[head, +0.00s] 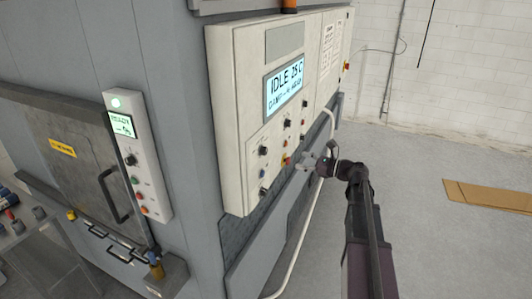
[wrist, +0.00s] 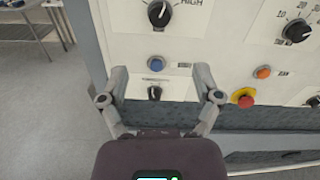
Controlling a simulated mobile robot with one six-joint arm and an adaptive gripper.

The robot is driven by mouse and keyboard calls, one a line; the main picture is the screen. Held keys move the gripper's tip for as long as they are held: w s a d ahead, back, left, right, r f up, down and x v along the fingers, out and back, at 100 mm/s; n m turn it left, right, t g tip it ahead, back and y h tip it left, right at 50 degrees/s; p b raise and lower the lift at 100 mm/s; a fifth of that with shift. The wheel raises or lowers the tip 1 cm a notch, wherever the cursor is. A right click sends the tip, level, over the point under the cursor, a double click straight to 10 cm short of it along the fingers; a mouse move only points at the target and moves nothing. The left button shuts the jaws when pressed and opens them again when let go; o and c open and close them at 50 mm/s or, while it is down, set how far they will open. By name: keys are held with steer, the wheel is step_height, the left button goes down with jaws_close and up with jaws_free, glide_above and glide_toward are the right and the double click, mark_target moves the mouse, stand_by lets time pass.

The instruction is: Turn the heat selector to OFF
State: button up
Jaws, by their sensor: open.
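A black knob (wrist: 160,14) with the word HIGH beside it is at the top of the wrist view; the rest of its scale is cut off. A smaller black knob (wrist: 154,93) sits below a blue button (wrist: 156,64), under a label too small to read. I cannot tell from the labels which knob is the heat selector. My gripper (wrist: 161,76) is open and empty, its fingers spread to either side of the smaller knob in the wrist view. In the head view my gripper (head: 318,162) is near the lower right of the knob panel (head: 242,165).
A red mushroom button (wrist: 243,98) on a yellow base, an orange button (wrist: 262,72) and a numbered knob (wrist: 297,30) lie right of the fingers. The display (head: 285,90) reads IDLE 25 C. A white pipe (head: 296,250) runs below the panel.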

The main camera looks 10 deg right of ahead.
mark_target(266, 152)
steer(key=x, duration=1.3)
steer(key=shift+w+a, duration=0.15)
steer(key=shift+a, duration=0.05)
jaws_close()
